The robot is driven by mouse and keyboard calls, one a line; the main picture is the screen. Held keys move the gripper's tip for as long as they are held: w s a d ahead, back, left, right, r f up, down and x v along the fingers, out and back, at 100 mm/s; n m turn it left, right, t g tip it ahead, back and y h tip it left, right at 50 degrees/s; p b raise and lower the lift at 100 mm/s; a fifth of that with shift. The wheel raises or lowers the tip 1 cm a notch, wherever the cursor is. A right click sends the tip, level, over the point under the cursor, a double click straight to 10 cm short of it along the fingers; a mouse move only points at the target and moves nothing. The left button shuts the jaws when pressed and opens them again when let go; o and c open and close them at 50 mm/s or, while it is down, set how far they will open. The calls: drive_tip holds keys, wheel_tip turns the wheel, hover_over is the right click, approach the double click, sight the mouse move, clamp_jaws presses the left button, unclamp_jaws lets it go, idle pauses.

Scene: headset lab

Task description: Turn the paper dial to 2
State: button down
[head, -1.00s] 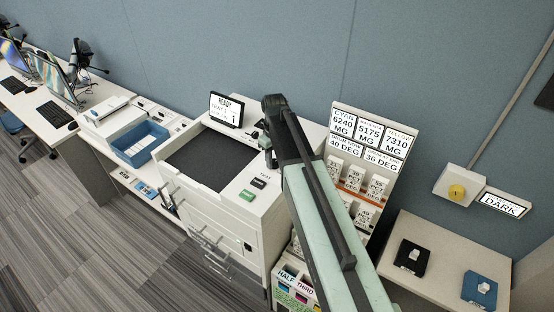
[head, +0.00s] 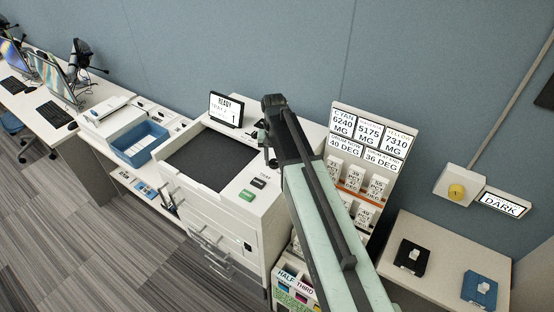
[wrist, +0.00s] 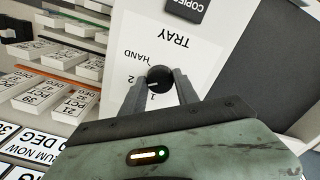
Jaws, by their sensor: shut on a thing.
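The paper dial (wrist: 159,76) is a small round black knob with a white pointer line on a white panel. My gripper (wrist: 160,86) has a finger on each side of the knob and is shut on it. The marks HAND, 2 and 1 stand upside down around the dial in the wrist view. The pointer line points roughly left, near the 2 and 1 marks; I cannot tell exactly which. In the head view my gripper (head: 268,158) is at the right of the white printer (head: 220,218), and the arm hides the dial. The printer's screen (head: 225,110) shows READY and a tray line with 1.
Black and green buttons (head: 247,195) sit on the printer's top near the gripper. A sign rack (head: 372,135) with several cards stands right of my arm. A side table (head: 440,248) holds two switches. A blue bin (head: 141,142) stands left.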

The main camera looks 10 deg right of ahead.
sight(275, 161)
drive_tip(key=shift+w, duration=0.1)
idle(0.5)
drive_tip(key=c, duration=0.9)
unclamp_jaws()
wheel_tip(275, 161, up, 8)
drive_tip(key=p, duration=0.8)
drive_tip(key=shift+f, duration=0.1)
drive_tip(key=shift+d, duration=0.1)
